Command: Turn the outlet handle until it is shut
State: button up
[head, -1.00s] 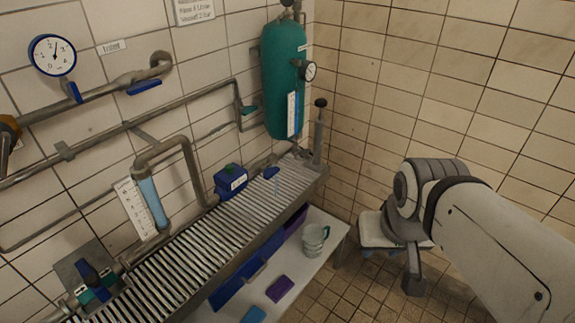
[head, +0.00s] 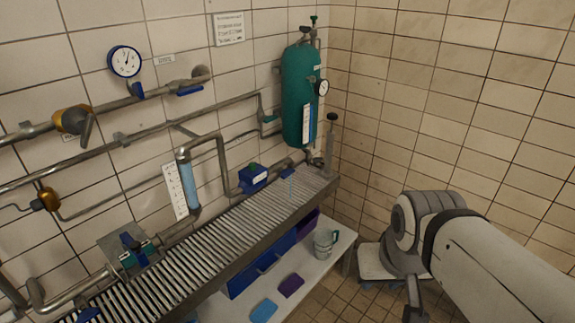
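Several blue handles sit on the pipework, and I cannot tell which is the outlet handle, as the small labels are unreadable. One blue handle (head: 190,89) lies along the upper pipe near its wall end. A third blue handle (head: 287,172) is on the low pipe near the green tank (head: 303,95); a further one (head: 88,315) is at the bottom left edge. My gripper (head: 413,300) hangs at the lower right, far from all of them. Its fingers are not clear.
A slatted metal grating (head: 215,240) runs along the wall under the pipes. A shelf (head: 315,262) below holds a mug (head: 326,242) and blue and purple items. A stool-like white seat (head: 378,262) stands behind my arm. An orange valve (head: 72,120) is at the left.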

aim_at(285, 174)
jog(key=u, duration=0.05)
jog(key=i, duration=0.9)
jog(key=z, duration=0.1)
